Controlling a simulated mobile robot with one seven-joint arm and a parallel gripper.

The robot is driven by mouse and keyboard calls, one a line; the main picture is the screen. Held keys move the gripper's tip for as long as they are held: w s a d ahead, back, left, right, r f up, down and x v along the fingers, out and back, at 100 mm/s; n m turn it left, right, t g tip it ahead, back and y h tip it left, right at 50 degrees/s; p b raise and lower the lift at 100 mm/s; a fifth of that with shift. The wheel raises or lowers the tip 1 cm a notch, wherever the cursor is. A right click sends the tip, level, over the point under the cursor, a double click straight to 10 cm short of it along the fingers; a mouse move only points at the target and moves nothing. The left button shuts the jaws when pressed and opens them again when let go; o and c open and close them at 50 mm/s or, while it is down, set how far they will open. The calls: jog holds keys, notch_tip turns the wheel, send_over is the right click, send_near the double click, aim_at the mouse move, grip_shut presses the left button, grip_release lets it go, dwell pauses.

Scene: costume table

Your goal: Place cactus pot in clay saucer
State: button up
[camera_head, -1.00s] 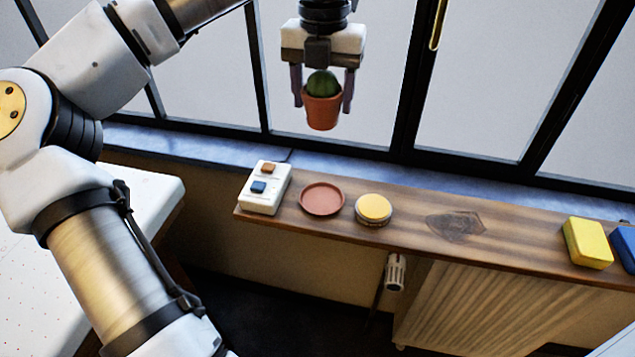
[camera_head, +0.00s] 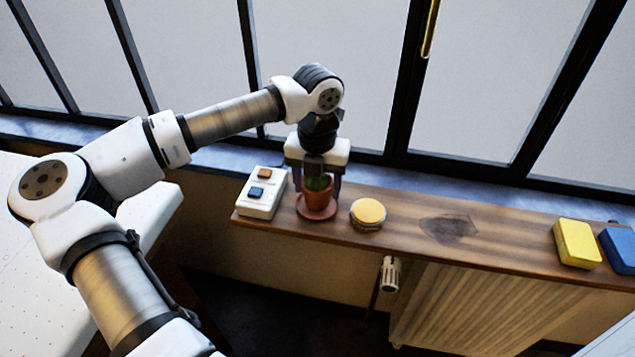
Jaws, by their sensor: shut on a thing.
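A small terracotta pot with a green cactus (camera_head: 317,197) is upright between the fingers of my gripper (camera_head: 318,188), which is shut on it. The round reddish clay saucer (camera_head: 303,213) lies on the wooden shelf directly under the pot in this view. Its rim shows around the pot's base. I cannot tell whether the pot's bottom touches the saucer or hangs just above it. The gripper hides part of the cactus and the saucer's far side.
A white box with an orange and a blue button (camera_head: 262,193) stands close left of the saucer. A round yellow-topped tin (camera_head: 367,214) is close on the right. Yellow (camera_head: 577,243) and blue (camera_head: 619,249) blocks are far right. The window is behind the shelf (camera_head: 500,238).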

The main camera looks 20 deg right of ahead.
jog(key=shift+f, duration=0.3)
jog(key=shift+f, duration=0.2)
jog(key=o, duration=1.1)
jog(key=shift+r, duration=0.15)
notch_tip(320, 180, up, 12)
jog(key=shift+r+b, duration=0.1)
jog(key=shift+b, duration=0.6)
